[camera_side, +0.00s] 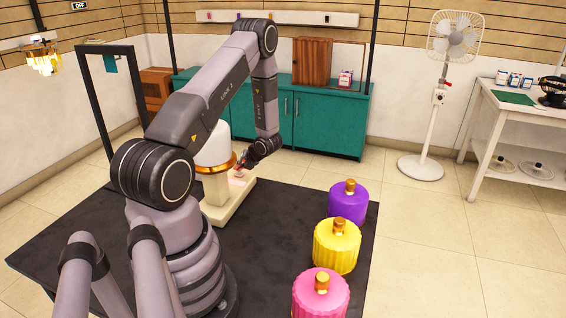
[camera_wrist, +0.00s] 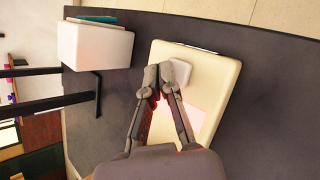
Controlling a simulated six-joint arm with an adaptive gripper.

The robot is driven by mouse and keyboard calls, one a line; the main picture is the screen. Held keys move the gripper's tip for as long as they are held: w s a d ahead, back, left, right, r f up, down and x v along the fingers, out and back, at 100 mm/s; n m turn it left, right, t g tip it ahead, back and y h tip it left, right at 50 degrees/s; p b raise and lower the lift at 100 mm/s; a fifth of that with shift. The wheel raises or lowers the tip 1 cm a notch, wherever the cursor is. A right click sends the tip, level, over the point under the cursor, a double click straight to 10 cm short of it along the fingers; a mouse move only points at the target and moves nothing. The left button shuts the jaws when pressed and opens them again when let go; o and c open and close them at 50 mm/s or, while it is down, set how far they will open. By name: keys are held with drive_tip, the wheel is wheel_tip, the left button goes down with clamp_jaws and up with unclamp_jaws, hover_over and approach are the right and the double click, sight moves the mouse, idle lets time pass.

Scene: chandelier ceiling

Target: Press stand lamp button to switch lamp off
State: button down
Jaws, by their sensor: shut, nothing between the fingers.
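The stand lamp shows in the side view with a white rounded shade (camera_side: 214,148), a gold ring below it and a cream base (camera_side: 222,213) on the dark table. My gripper (camera_side: 239,174) is low at the far right end of this base, with its fingers shut and empty. In the wrist view the cream base (camera_wrist: 222,75) carries a small pale raised block (camera_wrist: 181,68), which looks like the button. My fingertips (camera_wrist: 161,80) overlap its left edge in the picture; I cannot tell whether they touch it. A pink-red patch (camera_wrist: 194,116) lies beside my right finger.
Purple (camera_side: 348,203), yellow (camera_side: 336,246) and pink (camera_side: 320,294) ribbed objects with gold tops stand along the table's right side. A black frame (camera_side: 100,122) rises at the left. A white box (camera_wrist: 98,48) shows in the wrist view. A chandelier (camera_side: 42,58) hangs upper left.

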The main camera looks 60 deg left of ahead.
sight(240, 174)
drive_tip(key=shift+r, duration=0.15)
drive_tip(key=shift+r, duration=2.9)
drive_tip(key=shift+w+d+r, duration=0.1)
drive_tip(key=shift+w+r, duration=0.05)
drive_tip(key=shift+r, duration=0.2)
drive_tip(key=w+d+r+n+t+h, duration=0.1)
drive_tip(key=d+r+n, duration=0.55)
drive_tip(key=r, duration=0.45)
drive_tip(key=d+r+n+t, duration=0.1)
drive_tip(key=d+r+n, duration=0.5)
drive_tip(key=d+r, duration=0.3)
drive_tip(key=s+d+r+n+t+h, duration=0.2)
drive_tip(key=s+d+r+n, duration=0.1)
drive_tip(key=d, duration=0.4)
drive_tip(key=s+d+r+n+t+h, duration=0.2)
drive_tip(key=s+d+r+n+h, duration=0.1)
drive_tip(key=d, duration=0.4)
drive_tip(key=s+d+r+n+t+h, duration=0.2)
drive_tip(key=s+d+r+n, duration=0.1)
drive_tip(key=d, duration=0.4)
drive_tip(key=shift+s+d+n+t+h, duration=0.3)
drive_tip(key=shift+s+d+n+t, duration=0.15)
drive_tip(key=shift+n, duration=0.2)
